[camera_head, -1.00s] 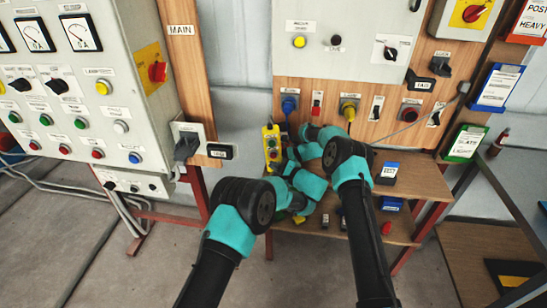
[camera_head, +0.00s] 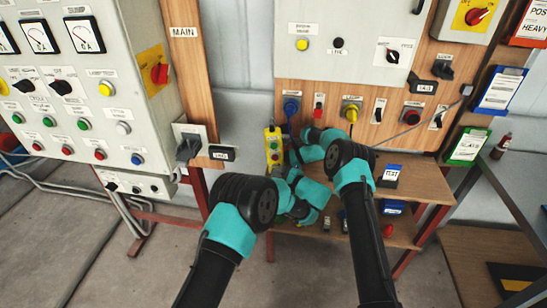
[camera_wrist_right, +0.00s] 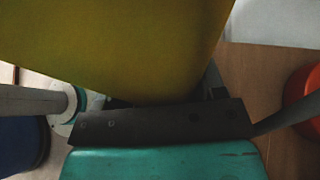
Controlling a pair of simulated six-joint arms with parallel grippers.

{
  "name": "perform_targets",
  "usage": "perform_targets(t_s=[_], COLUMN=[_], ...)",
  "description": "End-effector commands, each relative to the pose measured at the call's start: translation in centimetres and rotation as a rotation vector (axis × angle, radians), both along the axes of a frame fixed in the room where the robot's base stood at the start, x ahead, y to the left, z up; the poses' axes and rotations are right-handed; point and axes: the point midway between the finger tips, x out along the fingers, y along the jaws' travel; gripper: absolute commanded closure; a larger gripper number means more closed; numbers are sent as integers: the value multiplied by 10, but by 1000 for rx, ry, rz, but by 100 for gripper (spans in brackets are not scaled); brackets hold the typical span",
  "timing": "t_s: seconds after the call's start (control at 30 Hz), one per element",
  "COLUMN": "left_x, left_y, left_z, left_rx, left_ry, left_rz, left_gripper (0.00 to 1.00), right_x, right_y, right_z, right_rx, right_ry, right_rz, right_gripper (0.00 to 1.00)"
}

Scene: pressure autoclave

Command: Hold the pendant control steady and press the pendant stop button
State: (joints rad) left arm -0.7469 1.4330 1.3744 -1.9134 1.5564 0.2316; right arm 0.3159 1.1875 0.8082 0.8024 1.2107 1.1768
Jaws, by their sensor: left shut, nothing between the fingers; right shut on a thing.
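The yellow pendant control (camera_head: 273,150) hangs upright in front of the wall, left of the wooden panel, with small buttons on its face. My right gripper (camera_head: 290,157) reaches it from the right and is shut on it. In the right wrist view the pendant's yellow body (camera_wrist_right: 120,45) fills the top, close against the dark gripper (camera_wrist_right: 165,122); the fingertips are hidden behind it. My left gripper (camera_head: 283,173) is shut and empty, just below and right of the pendant. Its fingers are small and partly covered by my arm links. I cannot make out the stop button clearly.
A grey control cabinet (camera_head: 85,110) stands at the left. The wooden panel (camera_head: 330,97) behind my arms carries a blue socket (camera_head: 291,106), a yellow socket (camera_head: 351,109) and switches. A wooden shelf (camera_head: 425,185) with small boxes lies to the right.

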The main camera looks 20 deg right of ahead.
Motion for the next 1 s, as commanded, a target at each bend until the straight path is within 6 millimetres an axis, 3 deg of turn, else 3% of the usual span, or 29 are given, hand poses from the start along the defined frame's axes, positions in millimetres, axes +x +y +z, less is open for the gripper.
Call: perform_targets(t_s=[0.03, 0.07, 0.37, 0.73, 1.0], left_x=[0, 0, 0, 0, 0], left_y=[0, 0, 0, 0, 0], left_z=[0, 0, 0, 0, 0], left_rx=[0, 0, 0, 0, 0], left_ry=[0, 0, 0, 0, 0], left_rz=[0, 0, 0, 0, 0], left_gripper=[100, 100, 100, 100, 100], right_x=[0, 0, 0, -1, -10], right_y=[0, 0, 0, -4, -34], right_z=[1, 1, 0, 3, 20], right_rx=[0, 0, 0, 0, -2], right_ry=[-1, -1, 0, 0, -2], right_rz=[0, 0, 0, -1, -2], right_gripper=[49, 35, 7, 6, 6])
